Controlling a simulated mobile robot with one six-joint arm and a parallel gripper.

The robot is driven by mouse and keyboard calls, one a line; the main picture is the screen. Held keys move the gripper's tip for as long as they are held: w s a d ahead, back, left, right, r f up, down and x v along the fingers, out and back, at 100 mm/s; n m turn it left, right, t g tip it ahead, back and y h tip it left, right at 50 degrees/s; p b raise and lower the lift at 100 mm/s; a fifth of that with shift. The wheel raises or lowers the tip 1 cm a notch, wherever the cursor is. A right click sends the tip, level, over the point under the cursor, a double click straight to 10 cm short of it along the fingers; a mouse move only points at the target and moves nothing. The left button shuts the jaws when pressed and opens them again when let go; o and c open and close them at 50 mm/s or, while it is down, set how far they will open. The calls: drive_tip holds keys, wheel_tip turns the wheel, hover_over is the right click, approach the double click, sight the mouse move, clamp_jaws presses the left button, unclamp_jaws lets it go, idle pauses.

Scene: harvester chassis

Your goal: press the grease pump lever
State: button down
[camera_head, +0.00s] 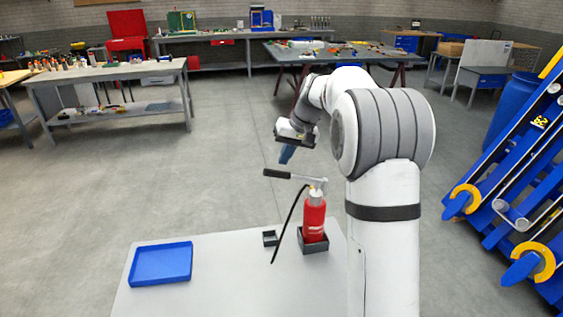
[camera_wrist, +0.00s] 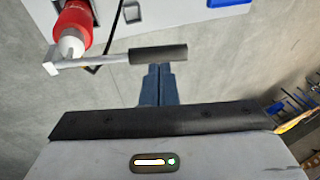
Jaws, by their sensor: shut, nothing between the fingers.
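The red grease pump (camera_head: 314,218) stands upright in a dark square holder (camera_head: 313,245) on the white table. Its lever (camera_head: 296,177) sticks out to the left from the top, about level, and ends in a black grip (camera_head: 277,173). A black hose hangs on its left. My gripper (camera_head: 286,156) is just above the grip, its blue fingers together and empty. In the wrist view, the fingertips (camera_wrist: 157,68) come close to the black grip (camera_wrist: 158,54) of the lever; I cannot tell whether they touch. The red pump body (camera_wrist: 75,22) shows at the upper left there.
A blue tray (camera_head: 161,263) lies at the left of the white table (camera_head: 215,262). A small dark holder (camera_head: 270,238) sits beside the pump. Blue machinery (camera_head: 520,180) stands at the right. Open floor lies beyond the table, with workbenches (camera_head: 110,75) at the back.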

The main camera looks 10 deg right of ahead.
sight(278, 172)
drive_tip(key=shift+p+x, duration=0.3)
drive_tip(key=shift+x, duration=1.35)
drive_tip(key=shift+a+f+b, duration=0.25)
drive_tip(key=shift+f+b, duration=0.05)
drive_tip(key=shift+f, duration=0.1)
wheel_tip(278, 172, down, 8)
drive_tip(key=a+h+b, duration=0.2)
drive_tip(key=h+b, duration=0.1)
drive_tip(key=b, duration=0.1)
drive_tip(key=shift+s+f+h+b, duration=0.2)
drive_tip(key=shift+h+b, duration=0.1)
drive_tip(key=shift+h, duration=0.1)
drive_tip(key=shift+s+a+f, duration=0.1)
drive_tip(key=shift+f, duration=0.05)
